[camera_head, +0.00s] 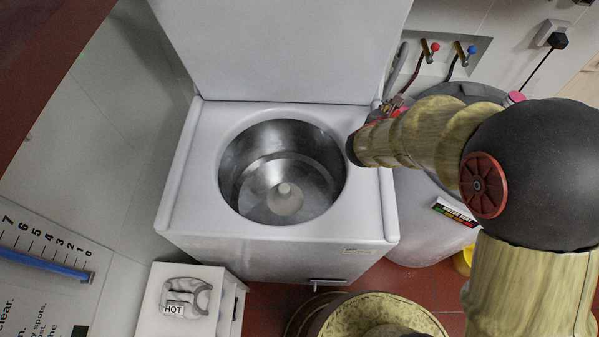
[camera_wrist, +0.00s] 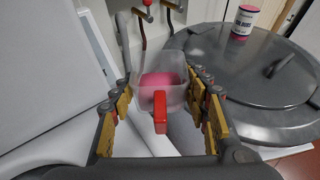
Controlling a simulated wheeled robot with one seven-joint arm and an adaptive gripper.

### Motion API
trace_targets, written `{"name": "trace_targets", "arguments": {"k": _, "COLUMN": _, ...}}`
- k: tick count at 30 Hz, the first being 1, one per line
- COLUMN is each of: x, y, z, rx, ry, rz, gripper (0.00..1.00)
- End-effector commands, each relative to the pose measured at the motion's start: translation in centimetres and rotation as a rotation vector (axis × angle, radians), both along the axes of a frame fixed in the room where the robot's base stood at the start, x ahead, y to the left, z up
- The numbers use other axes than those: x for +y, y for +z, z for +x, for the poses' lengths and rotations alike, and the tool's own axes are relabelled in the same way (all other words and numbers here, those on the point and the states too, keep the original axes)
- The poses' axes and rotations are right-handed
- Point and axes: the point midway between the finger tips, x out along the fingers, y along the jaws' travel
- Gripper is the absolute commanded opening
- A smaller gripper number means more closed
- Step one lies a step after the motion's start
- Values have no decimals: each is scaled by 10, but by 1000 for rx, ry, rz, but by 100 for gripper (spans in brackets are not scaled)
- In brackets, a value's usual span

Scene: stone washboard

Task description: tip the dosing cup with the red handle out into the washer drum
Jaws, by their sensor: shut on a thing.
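The dosing cup (camera_wrist: 174,97) is a clear, boxy cup with a red handle (camera_wrist: 160,112) facing the wrist camera. Pink contents (camera_wrist: 162,79) show inside it, and it looks about upright. My gripper (camera_wrist: 161,84) is shut on the cup, with a finger on each side of it. In the head view my gripper (camera_head: 388,110) is at the washer's back right corner, right of the drum opening, and my arm hides most of it and the cup. The washer drum (camera_head: 250,150) is an open round metal tub with a pale central hub (camera_head: 285,198).
The washer lid (camera_head: 280,50) stands raised behind the drum. Red and blue taps (camera_head: 430,50) are on the wall at the back right. A grey round lid (camera_wrist: 230,100) with a labelled tin (camera_wrist: 244,19) on it lies right of the cup. A white cabinet (camera_head: 150,300) stands front left.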

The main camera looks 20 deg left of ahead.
Motion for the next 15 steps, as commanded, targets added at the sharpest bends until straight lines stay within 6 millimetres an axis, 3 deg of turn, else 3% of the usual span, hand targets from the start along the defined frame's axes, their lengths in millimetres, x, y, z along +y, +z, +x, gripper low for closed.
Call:
{"name": "trace_targets", "arguments": {"k": 1, "x": 19, "y": -5, "z": -2, "rx": 0, "ry": 7, "rz": 1, "gripper": 21}}
{"name": "trace_targets", "arguments": {"k": 8, "x": 88, "y": -21, "z": -19, "rx": 0, "ry": 8, "rz": -1, "gripper": 21}}
{"name": "trace_targets", "arguments": {"k": 15, "x": 157, "y": -42, "z": -53, "rx": 0, "ry": 7, "rz": -1, "gripper": 21}}
